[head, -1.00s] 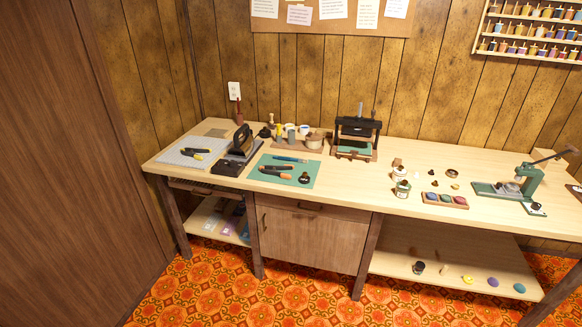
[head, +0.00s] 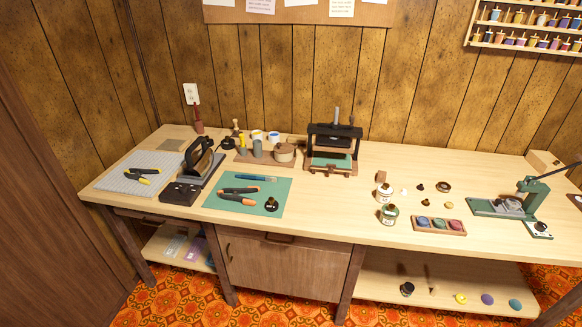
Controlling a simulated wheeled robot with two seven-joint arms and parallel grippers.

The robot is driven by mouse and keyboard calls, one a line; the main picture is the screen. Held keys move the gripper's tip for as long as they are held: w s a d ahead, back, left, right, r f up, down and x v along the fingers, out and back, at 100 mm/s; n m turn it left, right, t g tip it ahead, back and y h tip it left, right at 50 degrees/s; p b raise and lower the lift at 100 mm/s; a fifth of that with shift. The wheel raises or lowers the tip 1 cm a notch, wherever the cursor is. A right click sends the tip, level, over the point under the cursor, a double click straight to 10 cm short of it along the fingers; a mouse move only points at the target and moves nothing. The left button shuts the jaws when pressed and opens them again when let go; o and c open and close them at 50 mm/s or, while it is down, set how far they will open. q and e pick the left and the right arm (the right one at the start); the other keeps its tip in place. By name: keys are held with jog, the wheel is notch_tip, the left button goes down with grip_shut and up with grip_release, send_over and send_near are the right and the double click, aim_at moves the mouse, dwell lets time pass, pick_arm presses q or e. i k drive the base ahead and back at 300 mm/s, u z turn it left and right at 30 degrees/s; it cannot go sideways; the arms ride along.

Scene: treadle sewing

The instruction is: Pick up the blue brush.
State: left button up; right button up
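A slim blue tool (head: 256,178) lies near the back edge of the green mat (head: 222,203) on the workbench. It looks like the blue brush, but it is too small to make out bristles. Orange-and-black pliers (head: 238,197) lie just in front of it on the same mat. A small dark round-topped object (head: 271,204) stands at the mat's front right. Neither of my grippers is in view.
The workbench (head: 330,205) runs along a panelled wall. A black upright device (head: 199,158) stands left of the mat; a black press (head: 333,145) and a tray of pots (head: 265,152) stand behind. Bottles (head: 388,213) and a green press (head: 520,198) are to the right.

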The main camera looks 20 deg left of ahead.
aim_at(246, 177)
jog(key=u, duration=0.1)
jog(key=i, duration=0.95)
jog(key=u, duration=0.4)
